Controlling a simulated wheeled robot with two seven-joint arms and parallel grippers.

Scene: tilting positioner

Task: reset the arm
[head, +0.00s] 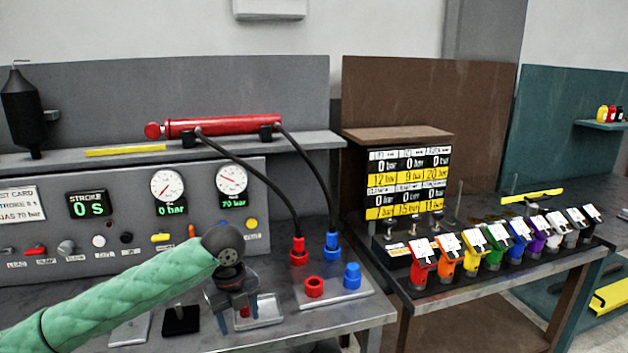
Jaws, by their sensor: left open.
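My left arm (130,296), in a green quilted sleeve, reaches in from the lower left over the grey test bench. My left gripper (238,312) points down, open, above the front of the bench near a small metal plate (268,312). Something red shows between or behind its fingers; I cannot tell whether it touches them. My right gripper is not in view.
A grey panel (110,235) with dials, display and switches stands behind the arm. Hoses run from a red cylinder (225,125) to red (298,252) and blue (332,246) couplings. A rack of several coloured units (471,262) stands right.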

